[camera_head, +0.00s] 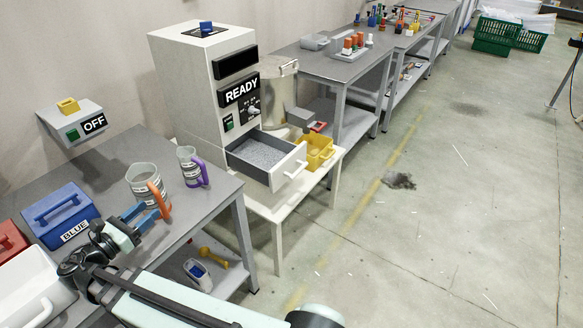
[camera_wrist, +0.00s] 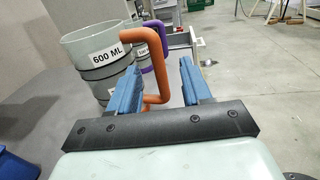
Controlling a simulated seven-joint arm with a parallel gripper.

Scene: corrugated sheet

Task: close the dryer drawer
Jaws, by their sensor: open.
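The dryer (camera_head: 205,85) is a white tower with a "READY" panel, standing on a white table. Its drawer (camera_head: 288,167) is pulled out toward the lower right, with a white front, a white handle and grey granules inside. My gripper (camera_head: 143,217) is open above the grey table at the left, well away from the drawer. The orange handle of a "600 ML" jug (camera_wrist: 88,55) shows between my fingers (camera_wrist: 158,75) in the wrist view; I cannot tell whether they touch it. The same jug shows in the head view (camera_head: 142,178).
A purple-handled jug (camera_head: 188,165) stands beside the orange-handled one. A blue box (camera_head: 60,212) marked "BLUE" sits at the left. A yellow bin (camera_head: 318,150) is close behind the open drawer. The floor (camera_head: 430,230) to the right is clear.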

